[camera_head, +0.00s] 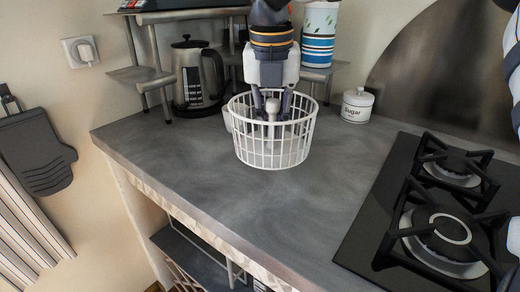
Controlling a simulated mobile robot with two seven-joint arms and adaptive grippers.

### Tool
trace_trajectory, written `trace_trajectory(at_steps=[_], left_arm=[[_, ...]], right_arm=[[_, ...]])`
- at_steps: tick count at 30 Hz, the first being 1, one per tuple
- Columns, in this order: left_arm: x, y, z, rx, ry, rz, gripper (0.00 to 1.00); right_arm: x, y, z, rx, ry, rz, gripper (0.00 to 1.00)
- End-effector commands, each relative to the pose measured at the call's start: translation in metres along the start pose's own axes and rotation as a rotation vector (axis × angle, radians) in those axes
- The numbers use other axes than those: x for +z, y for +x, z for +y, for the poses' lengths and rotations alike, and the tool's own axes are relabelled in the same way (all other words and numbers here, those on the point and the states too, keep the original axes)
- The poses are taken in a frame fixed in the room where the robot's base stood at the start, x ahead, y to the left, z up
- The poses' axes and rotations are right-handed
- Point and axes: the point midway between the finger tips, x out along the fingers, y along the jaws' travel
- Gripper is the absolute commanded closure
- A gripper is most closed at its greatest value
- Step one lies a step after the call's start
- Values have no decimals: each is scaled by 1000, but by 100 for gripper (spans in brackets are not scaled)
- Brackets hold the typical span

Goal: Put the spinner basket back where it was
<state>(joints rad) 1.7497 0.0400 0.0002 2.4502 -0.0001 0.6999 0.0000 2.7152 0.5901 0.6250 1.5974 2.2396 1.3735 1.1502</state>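The white spinner basket (271,154) is a round, slatted basket with a knobbed post (272,110) in its middle. It appears to stand upright on the grey counter, in front of the metal shelf. My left gripper (272,98) points down into the basket from above. Its two dark fingers are apart, one on each side of the knob, with a small gap seeming to show. The basket's far rim is partly hidden by the gripper. Only parts of my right arm show at the right edge; its gripper is not in view.
A kettle (197,78), a metal shelf (150,77) and a striped canister (319,35) stand behind the basket. A sugar jar (357,105) is to its right. A black gas hob (385,190) fills the right. The counter's left and front (180,155) are clear.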

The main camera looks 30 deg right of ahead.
Motion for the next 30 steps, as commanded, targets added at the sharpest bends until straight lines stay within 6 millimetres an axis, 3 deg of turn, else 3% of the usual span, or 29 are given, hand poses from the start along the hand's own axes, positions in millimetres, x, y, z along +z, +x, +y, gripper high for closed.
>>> trace_trajectory(at_steps=[9, 12, 25, 26, 27, 30], left_arm=[[10, 12, 0, -2, 0, -42, 60], [9, 10, 0, -2, 0, -37, 60], [7, 8, 0, -1, 0, -30, 60], [7, 8, 0, -1, 0, -31, 60], [7, 9, 0, -1, 0, -31, 60], [7, 9, 0, -1, 0, -31, 60]], right_arm=[[29, 57, 17, -7, 0, 8, 100], [26, 73, 17, -4, -2, 3, 100], [24, 82, 17, 1, 0, -3, 100], [24, 82, 17, 1, 0, -3, 78], [24, 82, 17, 1, 0, -3, 69], [24, 82, 17, 1, 0, -3, 64]])
